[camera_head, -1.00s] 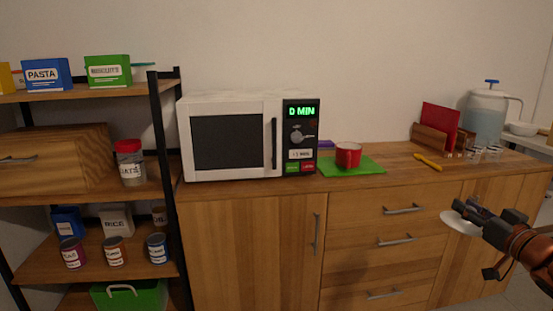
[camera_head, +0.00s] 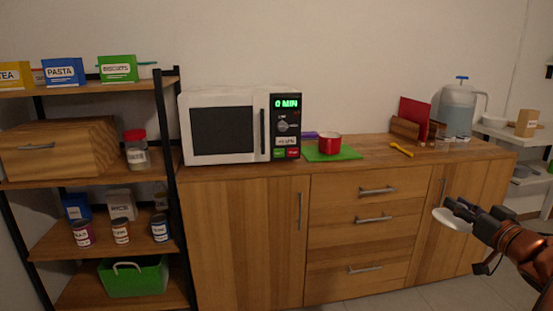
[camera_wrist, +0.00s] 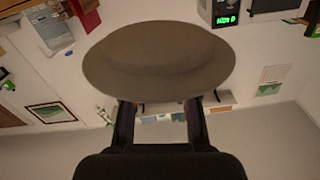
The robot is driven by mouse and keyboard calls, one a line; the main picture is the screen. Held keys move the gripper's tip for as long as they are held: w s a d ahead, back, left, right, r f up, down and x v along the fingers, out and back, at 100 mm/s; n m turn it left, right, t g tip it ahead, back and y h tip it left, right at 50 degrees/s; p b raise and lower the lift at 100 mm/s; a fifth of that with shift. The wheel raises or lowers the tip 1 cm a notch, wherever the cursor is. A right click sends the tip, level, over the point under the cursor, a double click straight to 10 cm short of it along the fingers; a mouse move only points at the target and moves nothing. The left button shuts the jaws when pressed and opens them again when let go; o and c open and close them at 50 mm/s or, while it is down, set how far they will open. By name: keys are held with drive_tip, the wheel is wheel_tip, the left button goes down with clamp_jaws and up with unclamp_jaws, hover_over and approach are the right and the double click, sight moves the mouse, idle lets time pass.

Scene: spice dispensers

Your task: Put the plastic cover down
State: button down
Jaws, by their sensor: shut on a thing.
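The plastic cover is a pale, shallow round dome (camera_head: 452,220), held in front of the right-hand cabinet door in the head view. My gripper (camera_head: 455,205) is shut on it at the right of the picture. In the wrist view the cover (camera_wrist: 158,58) fills the upper middle as a wide grey-brown disc, with the fingers (camera_wrist: 158,112) of my gripper reaching its near edge. The exact grip point is hidden behind the cover. The cover is in the air, apart from the counter.
The wooden counter (camera_head: 375,167) bears a microwave (camera_head: 222,128), a red mug (camera_head: 330,143) on a green board (camera_head: 345,154), a yellow utensil (camera_head: 401,149) and a water jug (camera_head: 459,108). Its front middle is clear. A shelf rack (camera_head: 170,200) stands left; a white shelf (camera_head: 500,133) stands right.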

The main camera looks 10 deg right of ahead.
drive_tip(key=w+a+f, duration=0.2)
drive_tip(key=w+a, duration=0.4)
drive_tip(key=w, duration=0.4)
drive_tip(key=w+a+f, duration=0.3)
drive_tip(key=w+a, duration=0.3)
drive_tip(key=w, duration=0.4)
drive_tip(key=w+a+f, duration=0.2)
drive_tip(key=w+a, duration=0.2)
drive_tip(key=a, duration=0.7)
drive_tip(key=w+a+f, duration=0.2)
drive_tip(key=w+a, duration=0.2)
drive_tip(key=a, duration=0.8)
wheel_tip(320, 180, up, 26)
drive_tip(key=p, duration=2.6)
drive_tip(key=shift+w, duration=0.1)
drive_tip(key=shift+r, duration=0.1)
